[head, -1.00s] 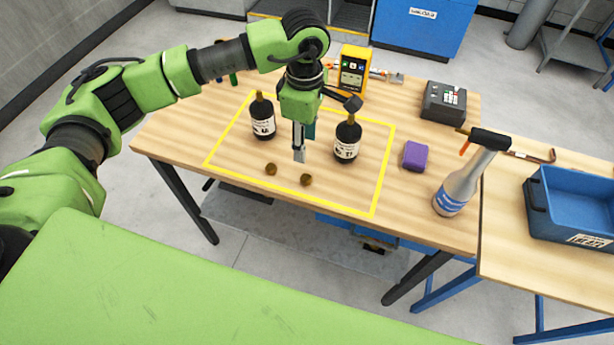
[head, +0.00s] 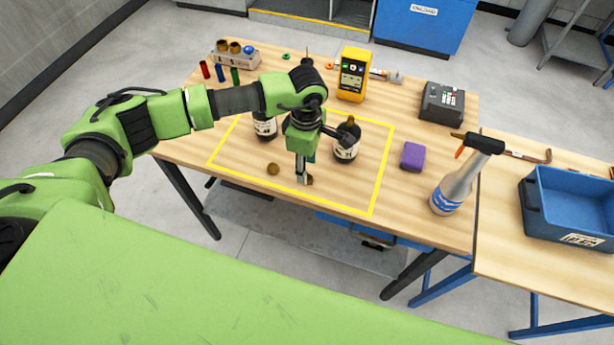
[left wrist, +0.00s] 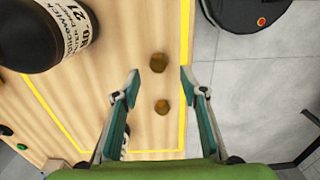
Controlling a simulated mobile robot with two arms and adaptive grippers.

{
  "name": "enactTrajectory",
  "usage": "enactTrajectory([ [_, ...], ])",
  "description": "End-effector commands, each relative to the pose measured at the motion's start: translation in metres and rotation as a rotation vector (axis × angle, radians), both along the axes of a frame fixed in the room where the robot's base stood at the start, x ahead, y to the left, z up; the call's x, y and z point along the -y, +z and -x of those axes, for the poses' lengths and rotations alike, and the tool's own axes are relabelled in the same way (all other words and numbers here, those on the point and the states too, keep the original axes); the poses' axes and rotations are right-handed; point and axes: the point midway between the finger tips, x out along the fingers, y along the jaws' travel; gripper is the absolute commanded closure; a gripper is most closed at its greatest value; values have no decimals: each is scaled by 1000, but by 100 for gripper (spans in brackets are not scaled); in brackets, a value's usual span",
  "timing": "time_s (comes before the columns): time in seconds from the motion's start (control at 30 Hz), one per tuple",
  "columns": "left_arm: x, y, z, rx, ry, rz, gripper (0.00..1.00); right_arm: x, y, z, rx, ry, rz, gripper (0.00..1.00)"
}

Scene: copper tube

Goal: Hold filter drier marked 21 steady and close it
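Two dark bottles with white labels stand upright in the yellow outline. The right one (head: 346,148) appears to be the drier marked 21 (left wrist: 65,42), whose number reads clearly in the left wrist view. The other bottle (head: 265,126) is partly hidden by my arm. Two small brass caps lie on the table in front: the left cap (head: 273,169) and the right cap (head: 309,180). In the left wrist view, the right cap (left wrist: 158,62) shows between the fingertips and the left cap (left wrist: 162,106) between the fingers. My left gripper (head: 303,179) is open, pointing down over the right cap. No right gripper shows.
A purple block (head: 412,157), a spray bottle (head: 455,190) and a dark keypad box (head: 442,102) stand to the right. A yellow meter (head: 352,75) and a rack with fittings (head: 235,58) are at the back. A blue crate (head: 570,205) sits on the adjoining table.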

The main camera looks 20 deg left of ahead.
Motion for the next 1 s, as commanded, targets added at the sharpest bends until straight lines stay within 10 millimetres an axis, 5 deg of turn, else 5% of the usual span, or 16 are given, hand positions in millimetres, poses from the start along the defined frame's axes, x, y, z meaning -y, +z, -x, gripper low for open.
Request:
enactTrajectory([
  [0.13,1,-16,0,-5,0,-1,61,1,21,-1,1,0,1,60],
  [0.33,0,-41,-2,-3,0,0,61,3,27,-1,1,1,4,60],
  [0.7,0,-45,-2,0,-1,0,61,4,26,-1,1,1,5,60],
  [0.83,0,-45,-2,0,-1,0,92,4,26,-1,1,1,5,60],
  [1.0,0,-45,-2,0,-1,0,94,4,26,0,0,1,4,60],
])
